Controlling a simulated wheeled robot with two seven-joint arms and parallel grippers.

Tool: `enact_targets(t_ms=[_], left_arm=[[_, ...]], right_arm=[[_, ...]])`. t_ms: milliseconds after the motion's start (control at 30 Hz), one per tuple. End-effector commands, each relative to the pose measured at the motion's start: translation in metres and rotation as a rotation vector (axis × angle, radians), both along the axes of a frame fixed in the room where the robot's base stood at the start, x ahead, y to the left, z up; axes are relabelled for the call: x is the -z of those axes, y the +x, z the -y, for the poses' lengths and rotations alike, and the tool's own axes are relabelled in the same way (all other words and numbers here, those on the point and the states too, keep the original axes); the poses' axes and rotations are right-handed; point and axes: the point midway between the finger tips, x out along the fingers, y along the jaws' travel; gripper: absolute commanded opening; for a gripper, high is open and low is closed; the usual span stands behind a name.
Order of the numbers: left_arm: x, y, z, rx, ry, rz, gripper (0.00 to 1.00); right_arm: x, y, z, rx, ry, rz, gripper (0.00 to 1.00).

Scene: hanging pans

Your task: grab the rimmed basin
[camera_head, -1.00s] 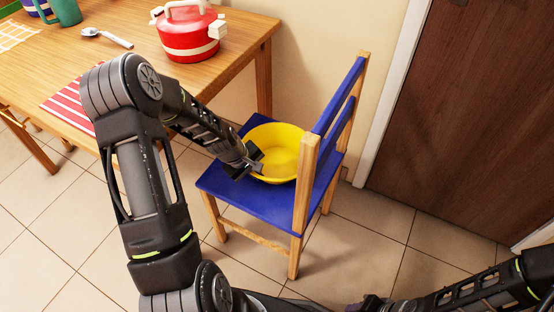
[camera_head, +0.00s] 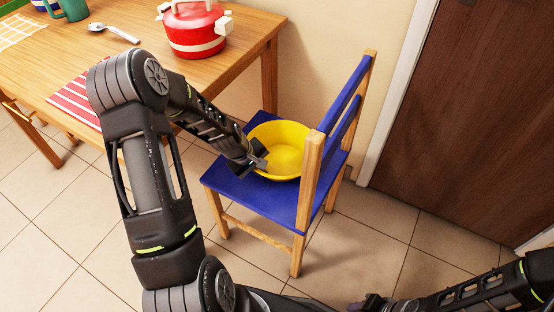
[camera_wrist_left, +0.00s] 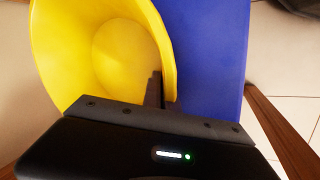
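The rimmed basin is a yellow round bowl (camera_head: 287,158) standing upright on the blue seat of a small chair. My left gripper (camera_head: 260,161) is at the basin's near-left rim. In the left wrist view the basin (camera_wrist_left: 110,50) fills the upper left, and the dark fingers (camera_wrist_left: 157,90) sit close together near the middle of the picture, at the rim. They look shut on the basin's wall; the outer finger is largely hidden. My right arm shows at the lower right of the head view, but its fingertips cannot be made out clearly.
The chair's blue seat (camera_head: 232,184) and slatted back (camera_head: 341,98) flank the basin. A wooden table (camera_head: 130,70) at the upper left holds a red pot (camera_head: 194,32), a spoon (camera_head: 114,33) and a striped red cloth (camera_head: 75,101). A brown door (camera_head: 475,110) is at the right.

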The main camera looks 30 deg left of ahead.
Motion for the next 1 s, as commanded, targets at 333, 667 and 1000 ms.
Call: enact_targets(t_ms=[333,667,1000], left_arm=[[-0.027,0.001,-0.001,0.0,0.002,0.003,0.0],[-0.089,0.001,0.0,0.001,0.002,0.004,0.0],[-0.101,0.0,0.0,0.0,0.0,0.001,0.0]], right_arm=[[-0.008,0.0,0.0,0.0,0.0,0.0,0.36],[-0.022,0.0,0.0,-0.002,0.0,0.001,0.36],[-0.023,0.0,0.0,-0.002,0.0,0.001,0.36]])
